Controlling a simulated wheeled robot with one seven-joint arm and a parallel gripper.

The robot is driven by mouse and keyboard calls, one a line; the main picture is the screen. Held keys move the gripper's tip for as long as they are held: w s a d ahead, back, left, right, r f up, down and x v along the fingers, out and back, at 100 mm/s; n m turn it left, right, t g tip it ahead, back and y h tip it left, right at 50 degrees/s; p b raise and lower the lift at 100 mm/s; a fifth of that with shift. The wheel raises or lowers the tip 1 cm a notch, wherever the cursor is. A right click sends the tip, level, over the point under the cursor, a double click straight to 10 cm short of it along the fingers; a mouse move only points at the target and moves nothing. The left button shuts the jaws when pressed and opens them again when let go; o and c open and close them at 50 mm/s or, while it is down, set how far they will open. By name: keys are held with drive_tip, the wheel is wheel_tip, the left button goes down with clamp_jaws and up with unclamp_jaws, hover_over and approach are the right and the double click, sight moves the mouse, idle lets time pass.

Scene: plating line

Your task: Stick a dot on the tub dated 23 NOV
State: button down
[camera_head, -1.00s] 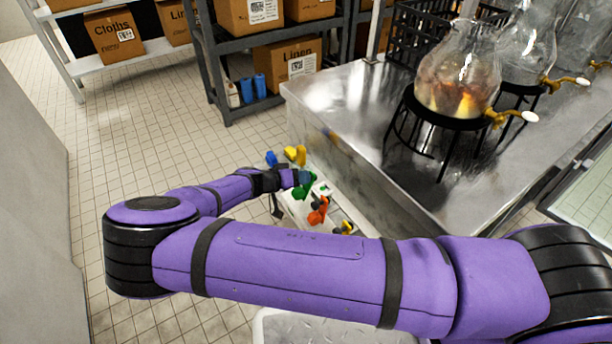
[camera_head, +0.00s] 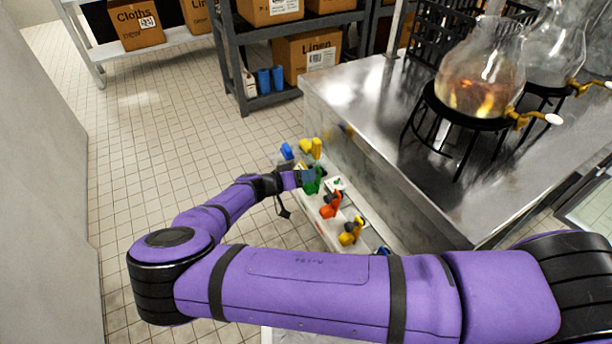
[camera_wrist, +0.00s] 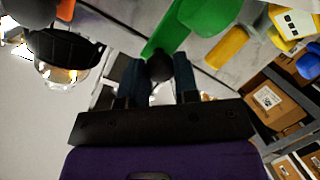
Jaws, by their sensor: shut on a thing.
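My gripper (camera_head: 304,178) is low beside the steel bench, at a row of coloured tools. In the wrist view my gripper (camera_wrist: 160,78) has its two dark fingers on either side of a black rounded knob and is shut on it. A green tool (camera_wrist: 205,16) lies right beyond the knob; the knob seems to belong to it, but the join is unclear. The green tool also shows in the head view (camera_head: 313,184), partly behind my gripper. No tub, date or loose dot can be made out.
Near the green tool on the white ledge (camera_head: 372,236) are an orange tool (camera_head: 331,205), a yellow one (camera_head: 351,232) and, farther back, a blue one (camera_head: 286,151). The steel bench (camera_head: 400,180) with glass vessels (camera_head: 480,75) rises to the right. Tiled floor at left is clear.

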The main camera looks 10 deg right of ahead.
drive_tip(key=shift+s+f, duration=0.15)
drive_tip(key=shift+f, duration=0.2)
drive_tip(key=c, duration=0.8)
unclamp_jaws()
drive_tip(key=shift+a, duration=0.1)
drive_tip(key=shift+c, duration=0.2)
drive_tip(key=shift+r, duration=0.1)
drive_tip(key=v, duration=1)
drive_tip(key=shift+a, duration=0.35)
drive_tip(key=shift+r, duration=0.1)
